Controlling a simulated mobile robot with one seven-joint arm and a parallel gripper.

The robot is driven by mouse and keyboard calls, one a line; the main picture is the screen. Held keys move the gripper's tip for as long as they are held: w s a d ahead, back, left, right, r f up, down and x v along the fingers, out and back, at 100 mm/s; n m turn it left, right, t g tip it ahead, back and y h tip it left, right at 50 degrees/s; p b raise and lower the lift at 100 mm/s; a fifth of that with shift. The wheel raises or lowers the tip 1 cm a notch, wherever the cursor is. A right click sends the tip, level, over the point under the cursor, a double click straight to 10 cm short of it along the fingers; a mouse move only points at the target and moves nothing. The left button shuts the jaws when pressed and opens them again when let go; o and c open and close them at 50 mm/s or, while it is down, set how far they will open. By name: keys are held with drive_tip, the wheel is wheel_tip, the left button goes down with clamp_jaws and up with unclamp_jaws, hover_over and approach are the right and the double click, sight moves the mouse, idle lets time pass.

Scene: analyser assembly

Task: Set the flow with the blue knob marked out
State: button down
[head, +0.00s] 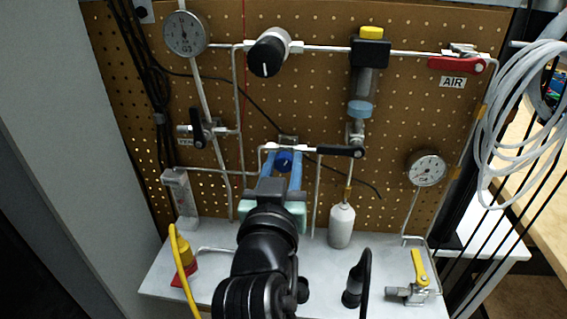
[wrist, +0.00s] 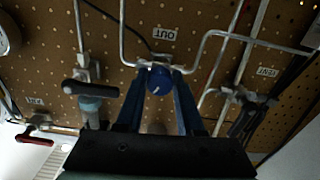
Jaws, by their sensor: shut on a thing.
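The blue knob (head: 284,160) sits on the pegboard between the two blue fingers of my gripper (head: 282,162). In the wrist view, the blue knob (wrist: 160,82) is round with a light pointer line on its face, and an OUT label (wrist: 165,34) is on the board by it. My gripper (wrist: 159,76) is shut on the knob, one finger on each side. In the head view the fingers and arm hide part of the knob and the board below it.
A black lever handle (head: 340,151) lies close right of my fingers. A black VENT lever (head: 198,130) is to the left. A black regulator knob (head: 268,56) is above. A white bottle (head: 341,226) hangs to the right. A yellow cable (head: 178,265) loops at the lower left.

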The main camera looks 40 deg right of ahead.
drive_tip(key=n+p, duration=0.2)
drive_tip(key=shift+r+n+p, duration=0.2)
drive_tip(key=shift+n+p, duration=0.15)
drive_tip(key=shift+n, duration=0.05)
drive_tip(key=shift+f+n+p, duration=0.25)
drive_tip(key=shift+n+p, duration=0.1)
drive_tip(key=shift+n, duration=0.55)
drive_tip(key=c, duration=0.5)
unclamp_jaws()
drive_tip(key=shift+s+a, duration=0.1)
drive_tip(key=b+v, duration=0.1)
drive_tip(key=v, duration=1.1)
drive_tip(key=shift+s+a, duration=0.2)
drive_tip(key=shift+a, duration=0.1)
